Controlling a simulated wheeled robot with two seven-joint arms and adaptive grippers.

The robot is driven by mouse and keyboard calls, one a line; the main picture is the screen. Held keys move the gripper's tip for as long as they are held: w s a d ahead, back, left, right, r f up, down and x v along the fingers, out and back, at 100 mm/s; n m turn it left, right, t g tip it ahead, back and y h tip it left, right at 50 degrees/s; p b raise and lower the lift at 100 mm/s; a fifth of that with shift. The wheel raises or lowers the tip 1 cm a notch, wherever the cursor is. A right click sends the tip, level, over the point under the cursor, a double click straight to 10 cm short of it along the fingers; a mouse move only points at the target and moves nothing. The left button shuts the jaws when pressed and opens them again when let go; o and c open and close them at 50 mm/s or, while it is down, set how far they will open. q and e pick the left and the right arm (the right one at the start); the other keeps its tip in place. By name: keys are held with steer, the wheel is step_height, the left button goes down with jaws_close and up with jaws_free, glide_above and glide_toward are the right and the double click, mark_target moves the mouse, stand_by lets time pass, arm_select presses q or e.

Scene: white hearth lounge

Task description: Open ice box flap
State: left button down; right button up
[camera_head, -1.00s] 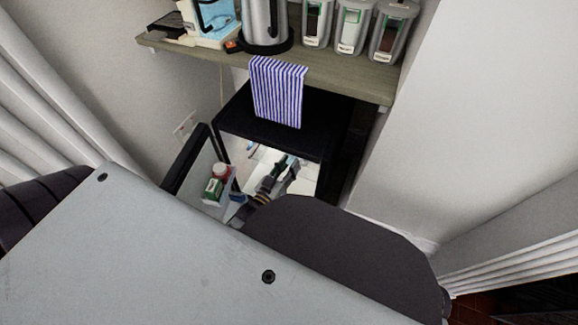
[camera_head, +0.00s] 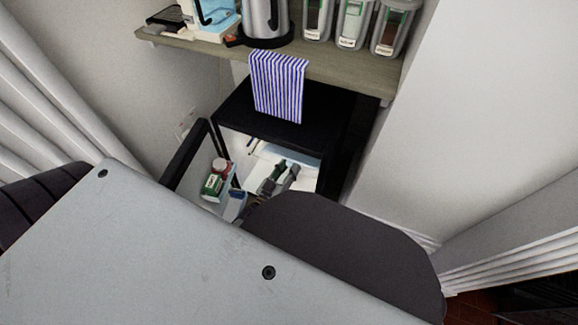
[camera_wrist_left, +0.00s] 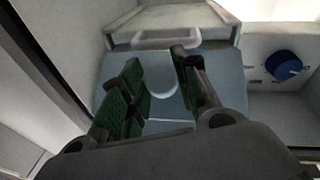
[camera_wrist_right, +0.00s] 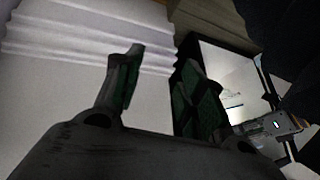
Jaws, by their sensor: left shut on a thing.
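The black mini fridge (camera_head: 237,125) stands under the shelf with its door (camera_head: 186,155) open to the left. Inside it, the pale blue ice box flap (camera_head: 288,154) shows near the top of the opening. My left gripper (camera_head: 283,172) reaches into the fridge at the flap. In the left wrist view the flap (camera_wrist_left: 222,72) lies between and behind the fingers of my left gripper (camera_wrist_left: 160,66), which are shut on its rounded tab; the exact contact is partly hidden. My right gripper (camera_wrist_right: 163,62) is open and empty, outside the fridge, in the right wrist view.
A striped towel (camera_head: 278,88) hangs over the fridge top from the shelf (camera_head: 340,68), which carries a kettle (camera_head: 265,22) and canisters. A wall stands close on the right.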

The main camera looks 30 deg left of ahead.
arm_select(q)
steer(key=f, duration=0.1)
steer(key=w+f+t+b, duration=0.1)
steer(key=f, duration=0.1)
steer(key=shift+a+f, duration=0.15)
steer(key=shift+a, duration=0.05)
arm_select(e)
steer(key=f, duration=0.3)
steer(key=shift+s+a, duration=0.25)
steer(key=shift+s, duration=0.05)
arm_select(q)
steer(key=shift+f, duration=0.15)
arm_select(e)
steer(key=shift+d, duration=0.1)
arm_select(q)
steer(key=shift+a, duration=0.1)
arm_select(e)
steer(key=shift+w+r, duration=0.15)
steer(key=shift+w, duration=0.1)
arm_select(q)
steer(key=c, duration=1.1)
jaws_free()
steer(key=shift+w, duration=0.1)
arm_select(e)
steer(key=shift+w+t, duration=0.1)
steer(key=shift+t, duration=0.2)
arm_select(q)
steer(key=shift+v, duration=6)
arm_select(e)
steer(key=shift+s, duration=0.2)
